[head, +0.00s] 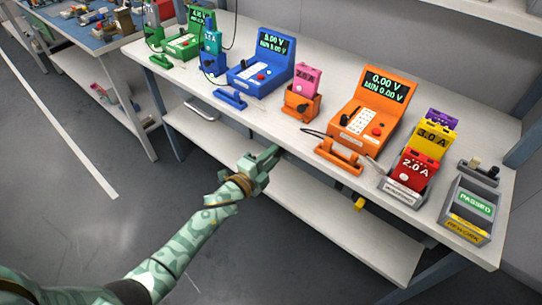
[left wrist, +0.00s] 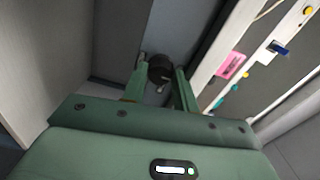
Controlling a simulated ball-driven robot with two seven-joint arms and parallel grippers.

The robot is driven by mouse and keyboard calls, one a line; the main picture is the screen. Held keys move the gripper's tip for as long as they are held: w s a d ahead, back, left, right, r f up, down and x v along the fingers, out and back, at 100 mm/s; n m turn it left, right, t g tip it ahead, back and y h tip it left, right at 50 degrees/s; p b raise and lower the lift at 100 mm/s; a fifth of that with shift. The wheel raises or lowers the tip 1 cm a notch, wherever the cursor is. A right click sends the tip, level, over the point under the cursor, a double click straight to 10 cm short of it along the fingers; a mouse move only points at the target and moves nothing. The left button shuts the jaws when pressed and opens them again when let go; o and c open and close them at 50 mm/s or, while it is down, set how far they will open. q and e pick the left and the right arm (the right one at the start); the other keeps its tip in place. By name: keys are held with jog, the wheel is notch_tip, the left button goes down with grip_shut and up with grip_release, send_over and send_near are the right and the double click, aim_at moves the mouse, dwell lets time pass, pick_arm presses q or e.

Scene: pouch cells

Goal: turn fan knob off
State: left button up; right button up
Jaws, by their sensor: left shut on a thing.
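My left gripper (head: 268,158) is at the front edge of the white bench, just below the bench top. In the left wrist view, the two green fingers of my left gripper (left wrist: 162,82) are closed around a dark round knob (left wrist: 159,70), which looks like the fan knob. The knob's pointer or marking cannot be read, so I cannot tell its setting. In the head view the knob is hidden behind the gripper. My right gripper is in neither view.
A yellow thing (head: 359,203) hangs under the front edge. Floor in front is clear.

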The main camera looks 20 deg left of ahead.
pick_arm(q)
jog(key=shift+f, duration=0.1)
dwell(0.5)
jog(key=o, duration=1)
